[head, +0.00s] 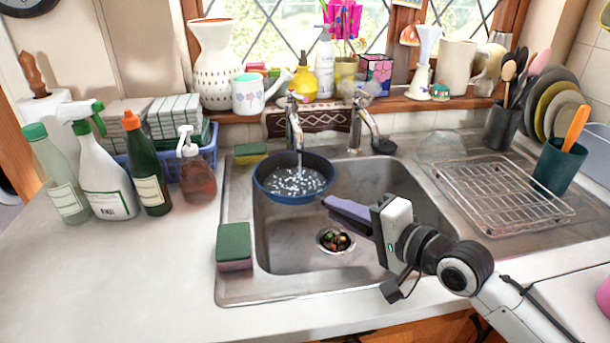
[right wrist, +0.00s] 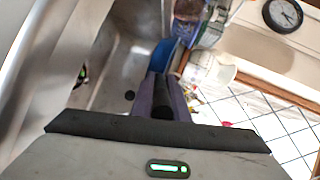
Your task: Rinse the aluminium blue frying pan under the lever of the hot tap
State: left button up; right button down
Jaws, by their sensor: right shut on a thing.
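The blue frying pan (head: 293,187) is under the left tap (head: 294,125), over the back left of the sink basin. A stream of water (head: 299,163) falls from this tap into it, and pale speckled water shows inside. The pan looks roughly level. My right gripper (head: 338,206) reaches in from the right, shut on the pan's dark handle. In the right wrist view the handle (right wrist: 166,108) lies between the purple fingers, with a bit of blue pan (right wrist: 163,50) beyond. The frames do not show which tap is hot. My left gripper is not in view.
A second tap (head: 367,124) stands right of the first. Green-topped sponges (head: 234,246) lie at the sink's left edge and back (head: 250,153). Several bottles (head: 148,170) stand left. A wire rack (head: 500,192) covers the drainer. The basin around the drain (head: 335,240) is free.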

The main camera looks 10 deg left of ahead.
jog(key=s+a+p, duration=0.3)
jog(key=s+p, duration=0.1)
jog(key=s, duration=0.1)
jog(key=shift+r, duration=0.2)
dwell(0.3)
dwell(1.1)
jog(key=shift+s+a, duration=0.15)
jog(key=s+a+r, duration=0.2)
jog(key=s+r, duration=0.2)
jog(key=shift+a, duration=0.2)
dwell(0.5)
